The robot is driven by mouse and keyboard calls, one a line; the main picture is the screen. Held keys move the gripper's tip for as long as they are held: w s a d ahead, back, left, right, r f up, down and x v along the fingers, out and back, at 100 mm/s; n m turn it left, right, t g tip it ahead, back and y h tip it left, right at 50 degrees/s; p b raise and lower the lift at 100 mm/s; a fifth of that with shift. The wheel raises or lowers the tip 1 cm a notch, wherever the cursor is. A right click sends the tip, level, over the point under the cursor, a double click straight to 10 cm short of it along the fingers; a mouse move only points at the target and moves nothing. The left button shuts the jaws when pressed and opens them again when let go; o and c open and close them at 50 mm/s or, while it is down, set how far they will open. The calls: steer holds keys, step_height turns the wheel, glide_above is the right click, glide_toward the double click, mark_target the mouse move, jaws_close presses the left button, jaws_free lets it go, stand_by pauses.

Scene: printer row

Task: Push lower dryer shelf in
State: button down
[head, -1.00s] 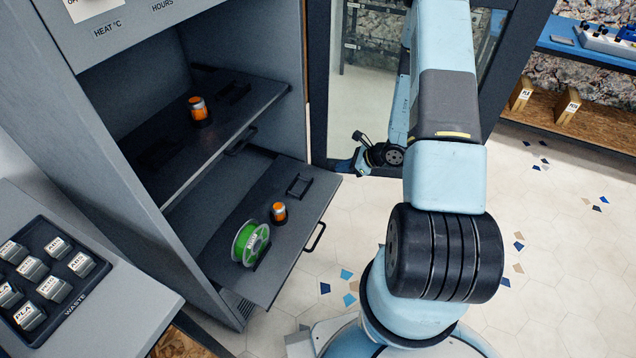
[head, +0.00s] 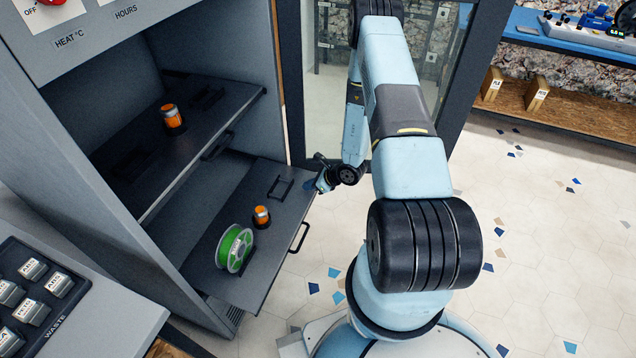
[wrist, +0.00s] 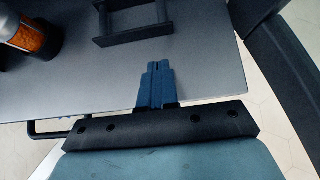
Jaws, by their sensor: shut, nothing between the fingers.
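The lower dryer shelf (head: 215,266) is a dark grey slab that sticks out of the open cabinet, with a black handle (head: 301,237) on its front edge. A green spool (head: 234,248), an orange canister (head: 261,217) and a black bracket (head: 280,188) are on it. My gripper (head: 317,184) is beside the shelf's far front corner in the head view. In the wrist view my gripper (wrist: 157,70) has its blue fingers shut and empty, over the shelf surface (wrist: 215,70) near its edge. I cannot tell whether they touch it.
The upper shelf (head: 200,120) holds another orange canister (head: 172,118). The open glass door (head: 335,110) stands behind my arm. A waste counter (head: 110,310) with labelled cubes is at left. Open tiled floor (head: 530,230) lies to the right.

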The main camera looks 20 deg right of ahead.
mark_target(292, 184)
steer(key=shift+w+a+f, duration=0.1)
steer(key=shift+w+a, duration=1.3)
steer(key=shift+a, duration=0.25)
steer(key=shift+w, duration=0.1)
